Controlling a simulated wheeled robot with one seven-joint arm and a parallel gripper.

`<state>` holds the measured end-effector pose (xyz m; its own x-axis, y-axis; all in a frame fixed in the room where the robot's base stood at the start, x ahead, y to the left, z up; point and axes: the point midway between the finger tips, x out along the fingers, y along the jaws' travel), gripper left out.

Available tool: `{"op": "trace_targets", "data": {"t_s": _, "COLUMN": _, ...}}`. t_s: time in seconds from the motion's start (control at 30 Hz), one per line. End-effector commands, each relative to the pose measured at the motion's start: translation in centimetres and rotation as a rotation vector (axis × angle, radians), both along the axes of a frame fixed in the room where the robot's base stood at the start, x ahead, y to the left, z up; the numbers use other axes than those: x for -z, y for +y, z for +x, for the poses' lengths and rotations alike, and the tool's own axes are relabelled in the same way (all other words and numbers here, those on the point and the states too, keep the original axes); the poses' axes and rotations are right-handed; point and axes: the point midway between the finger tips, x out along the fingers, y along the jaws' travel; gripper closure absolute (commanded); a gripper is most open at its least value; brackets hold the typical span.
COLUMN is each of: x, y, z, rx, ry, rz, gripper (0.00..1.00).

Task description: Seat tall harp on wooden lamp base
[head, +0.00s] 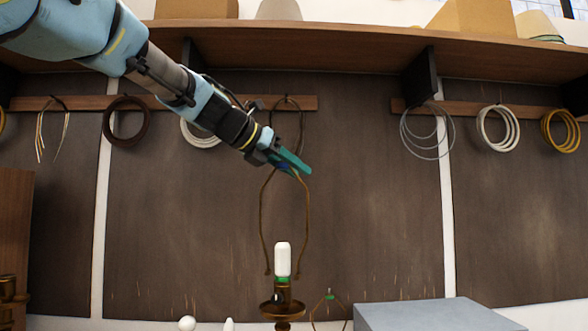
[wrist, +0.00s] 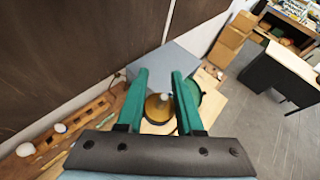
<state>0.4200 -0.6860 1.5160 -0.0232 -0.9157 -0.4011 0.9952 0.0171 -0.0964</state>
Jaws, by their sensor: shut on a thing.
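The tall harp (head: 262,215) is a thin brown wire loop, hanging upright from my gripper (head: 297,168). In the head view my gripper is shut on its top. Its two legs reach down on either side of a white bulb (head: 283,259). The leg ends show above the brass cup of the lamp base (head: 283,309) and look apart from it. The base's lower part is cut off by the picture's edge. In the wrist view the green fingers (wrist: 160,78) point down over a round amber-brown shape (wrist: 157,108); the harp is hard to make out there.
A smaller wire harp (head: 328,298) with a green tip stands right of the base, beside a grey box (head: 435,314). A wooden rack (wrist: 75,130) with white bulbs lies left in the wrist view. Wire coils (head: 497,128) hang behind, under a shelf (head: 350,38).

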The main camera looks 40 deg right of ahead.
Motion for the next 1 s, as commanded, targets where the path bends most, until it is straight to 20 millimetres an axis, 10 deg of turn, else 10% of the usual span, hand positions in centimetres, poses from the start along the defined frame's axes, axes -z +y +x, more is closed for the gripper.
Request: {"op": "trace_targets", "data": {"t_s": 1.0, "x": 6.2, "y": 0.0, "z": 0.0, "rx": 0.000, "ry": 0.000, "rz": 0.000, "gripper": 1.00}}
